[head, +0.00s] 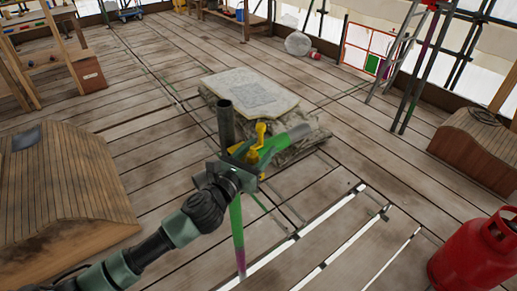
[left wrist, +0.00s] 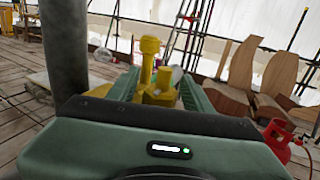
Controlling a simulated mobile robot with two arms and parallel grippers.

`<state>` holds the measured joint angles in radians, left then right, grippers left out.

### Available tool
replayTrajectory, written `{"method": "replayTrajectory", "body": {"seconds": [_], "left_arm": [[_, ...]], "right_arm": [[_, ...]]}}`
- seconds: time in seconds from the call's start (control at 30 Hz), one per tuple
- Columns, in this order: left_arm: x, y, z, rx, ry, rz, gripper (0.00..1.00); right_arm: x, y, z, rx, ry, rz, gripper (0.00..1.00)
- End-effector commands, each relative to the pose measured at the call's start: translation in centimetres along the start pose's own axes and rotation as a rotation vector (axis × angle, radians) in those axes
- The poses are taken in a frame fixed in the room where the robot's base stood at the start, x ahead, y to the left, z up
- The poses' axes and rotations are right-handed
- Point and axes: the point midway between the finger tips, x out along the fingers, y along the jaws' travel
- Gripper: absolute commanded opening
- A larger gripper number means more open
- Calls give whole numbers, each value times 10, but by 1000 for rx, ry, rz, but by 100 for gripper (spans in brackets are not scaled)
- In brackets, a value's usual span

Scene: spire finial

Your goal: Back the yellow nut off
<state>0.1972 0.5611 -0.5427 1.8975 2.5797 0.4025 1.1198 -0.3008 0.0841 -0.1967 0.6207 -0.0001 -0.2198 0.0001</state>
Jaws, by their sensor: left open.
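The yellow nut (head: 253,155) appears as yellow parts at my left gripper (head: 262,147), beside a dark upright tube (head: 226,125). In the left wrist view, a wide yellow piece (left wrist: 160,93) sits low between the green fingers, and a slimmer upright yellow piece (left wrist: 149,60) with a broader top rises beside it. I cannot tell which piece is the nut itself. My left gripper is open, with a finger on each side of the yellow parts; contact cannot be made out. Its palm hides their lower ends. My right gripper is not in view.
A stone block with a pale slab (head: 252,92) lies behind the tube. A wooden sloped piece (head: 62,185) is at left, a red gas cylinder (head: 478,255) at lower right, and a ladder (head: 398,50) at back right. The plank floor between is mostly clear.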

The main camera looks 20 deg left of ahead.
Motion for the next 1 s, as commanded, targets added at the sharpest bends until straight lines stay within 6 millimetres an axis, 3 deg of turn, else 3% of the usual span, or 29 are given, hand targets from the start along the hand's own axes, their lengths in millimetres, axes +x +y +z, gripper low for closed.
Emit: {"method": "replayTrajectory", "body": {"seconds": [0.17,0.37,0.67,1.0], "left_arm": [[0,0,0,0,0,0,50],[0,0,0,0,0,0,0],[0,0,0,-4,1,28,0],[-1,4,0,-10,1,229,0]], "right_arm": [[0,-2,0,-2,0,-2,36],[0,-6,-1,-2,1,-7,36],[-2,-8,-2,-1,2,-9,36],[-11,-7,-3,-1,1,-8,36]]}}
